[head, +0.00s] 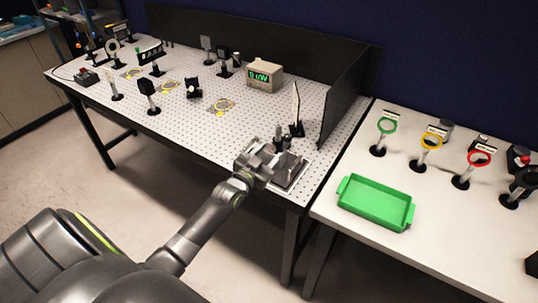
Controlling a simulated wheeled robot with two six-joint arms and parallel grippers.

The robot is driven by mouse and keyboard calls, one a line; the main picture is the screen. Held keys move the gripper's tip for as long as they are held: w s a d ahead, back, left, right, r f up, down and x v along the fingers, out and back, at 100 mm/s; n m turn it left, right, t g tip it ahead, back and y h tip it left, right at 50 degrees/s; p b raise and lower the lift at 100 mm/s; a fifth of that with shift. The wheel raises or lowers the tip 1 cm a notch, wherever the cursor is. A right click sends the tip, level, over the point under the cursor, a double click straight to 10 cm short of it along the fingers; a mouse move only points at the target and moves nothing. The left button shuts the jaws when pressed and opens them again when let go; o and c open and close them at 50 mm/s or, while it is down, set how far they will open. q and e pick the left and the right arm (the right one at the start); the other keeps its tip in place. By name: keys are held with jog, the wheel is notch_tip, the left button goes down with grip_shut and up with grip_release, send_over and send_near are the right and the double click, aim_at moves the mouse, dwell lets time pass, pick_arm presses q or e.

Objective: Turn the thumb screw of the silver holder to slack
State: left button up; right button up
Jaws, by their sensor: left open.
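My left gripper (278,150) reaches over the near right corner of the perforated optical table. It is open. A grey fixture with a dark base plate (290,174) sits right at the gripper, partly hidden behind it. I cannot tell whether this is the silver holder, and no thumb screw can be made out at this size. I cannot tell whether the fingers touch anything. My right gripper is not in view.
A white panel on a black post (297,112) stands just behind the gripper, near the black side wall (345,97). A meter (264,77) reads "0 uW". On the right table are a green tray (375,203) and coloured ring holders, including a green one (387,126).

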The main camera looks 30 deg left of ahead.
pick_arm(q)
jog(key=shift+w, duration=0.5)
grip_shut()
